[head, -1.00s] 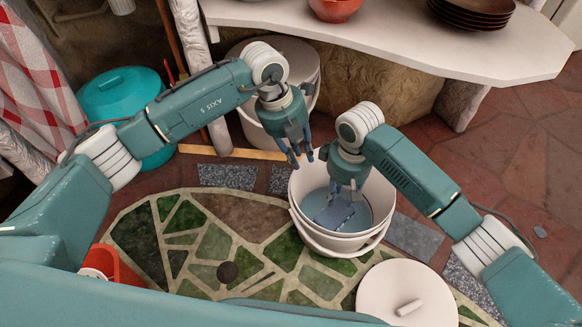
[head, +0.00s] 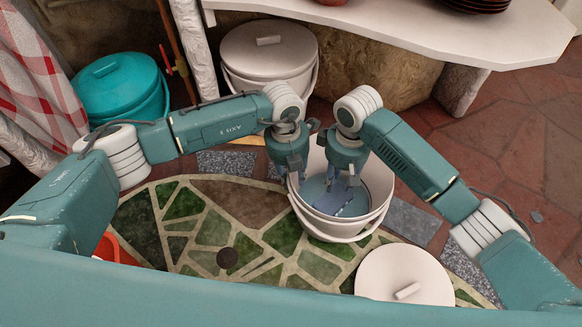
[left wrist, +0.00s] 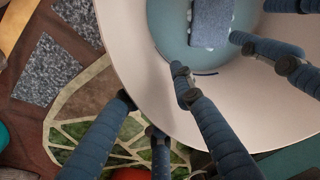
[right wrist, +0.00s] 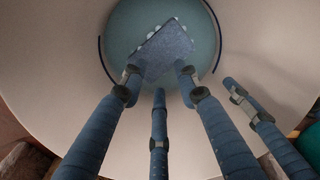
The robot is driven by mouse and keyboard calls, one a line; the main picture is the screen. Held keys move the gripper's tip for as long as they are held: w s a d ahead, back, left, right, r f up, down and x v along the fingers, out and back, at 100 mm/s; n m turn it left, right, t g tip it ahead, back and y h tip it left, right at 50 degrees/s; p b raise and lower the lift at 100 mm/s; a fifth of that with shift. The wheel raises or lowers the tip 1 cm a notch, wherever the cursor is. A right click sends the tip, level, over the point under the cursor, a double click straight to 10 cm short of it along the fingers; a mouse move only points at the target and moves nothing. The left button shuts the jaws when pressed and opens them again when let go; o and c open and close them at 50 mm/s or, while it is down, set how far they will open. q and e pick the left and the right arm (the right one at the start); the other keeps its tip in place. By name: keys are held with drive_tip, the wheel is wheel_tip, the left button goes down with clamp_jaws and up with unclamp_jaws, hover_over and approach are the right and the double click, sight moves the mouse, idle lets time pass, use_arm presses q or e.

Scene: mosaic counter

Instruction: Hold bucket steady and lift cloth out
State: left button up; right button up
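The white bucket (head: 334,230) stands on the mosaic surface, and its rim shows in the left wrist view (left wrist: 232,108). The blue-grey cloth (right wrist: 168,45) lies low inside, over a pale blue bottom; it also shows in the left wrist view (left wrist: 211,22). My left gripper (head: 298,180) is at the bucket's left rim, open, with one finger inside the wall and two outside. My right gripper (head: 342,190) points down inside the bucket, its fingers spread above the cloth. The right wrist view shows its fingertips (right wrist: 158,85) near the cloth's edge; contact is unclear.
A white lid (head: 405,278) lies right of the bucket. A closed white bucket (head: 268,52) and a teal lidded bucket (head: 120,90) stand behind. A white counter (head: 400,30) spans the back. An orange object (head: 107,247) is partly hidden by my left arm.

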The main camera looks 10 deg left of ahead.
use_arm(q)
drive_tip(key=shift+f, duration=0.4)
clamp_jaws()
use_arm(e)
drive_tip(key=shift+o, duration=0.5)
